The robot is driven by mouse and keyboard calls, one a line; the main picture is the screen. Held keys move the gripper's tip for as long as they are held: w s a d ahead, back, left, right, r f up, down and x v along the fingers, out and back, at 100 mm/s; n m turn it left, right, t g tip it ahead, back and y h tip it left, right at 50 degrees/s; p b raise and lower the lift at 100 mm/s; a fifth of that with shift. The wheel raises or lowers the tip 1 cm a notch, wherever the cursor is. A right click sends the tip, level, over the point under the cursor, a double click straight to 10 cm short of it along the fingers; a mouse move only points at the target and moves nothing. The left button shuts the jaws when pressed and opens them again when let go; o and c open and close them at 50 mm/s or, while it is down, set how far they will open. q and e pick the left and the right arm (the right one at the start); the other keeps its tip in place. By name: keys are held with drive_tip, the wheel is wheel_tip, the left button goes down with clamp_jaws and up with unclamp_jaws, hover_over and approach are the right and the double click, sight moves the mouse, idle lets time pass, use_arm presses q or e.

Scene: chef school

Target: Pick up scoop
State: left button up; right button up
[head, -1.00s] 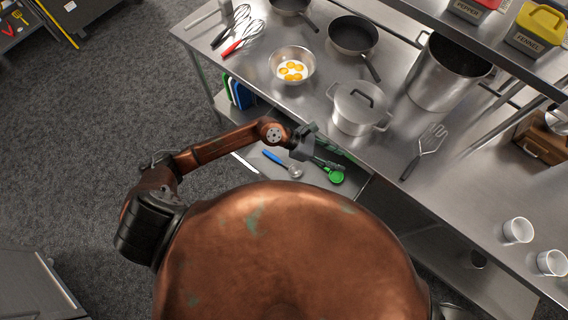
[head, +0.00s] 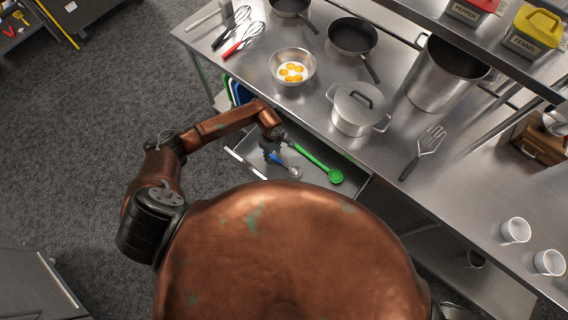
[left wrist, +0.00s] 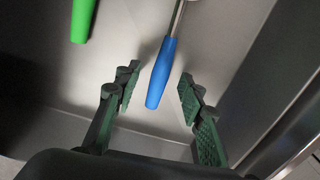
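A scoop-like tool with a blue handle (left wrist: 162,70) and a metal head (head: 295,172) lies in the open drawer. A green utensil with a round end (head: 335,176) lies beside it, and its handle end shows in the left wrist view (left wrist: 83,20). My left gripper (head: 271,155) is over the drawer at the blue handle and partly hides it in the head view. In the left wrist view its fingers (left wrist: 158,92) are open, one on each side of the blue handle, with gaps visible. My right gripper is out of view.
The drawer (head: 247,165) is pulled out below the steel counter (head: 300,110), whose edge is close to my left arm. A bowl of yolks (head: 293,67), a lidded pot (head: 358,107), pans and a spatula (head: 424,150) stand or lie on the counter.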

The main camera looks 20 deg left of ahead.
use_arm(q)
drive_tip(key=shift+f, duration=0.75)
drive_tip(key=shift+c, duration=0.5)
clamp_jaws()
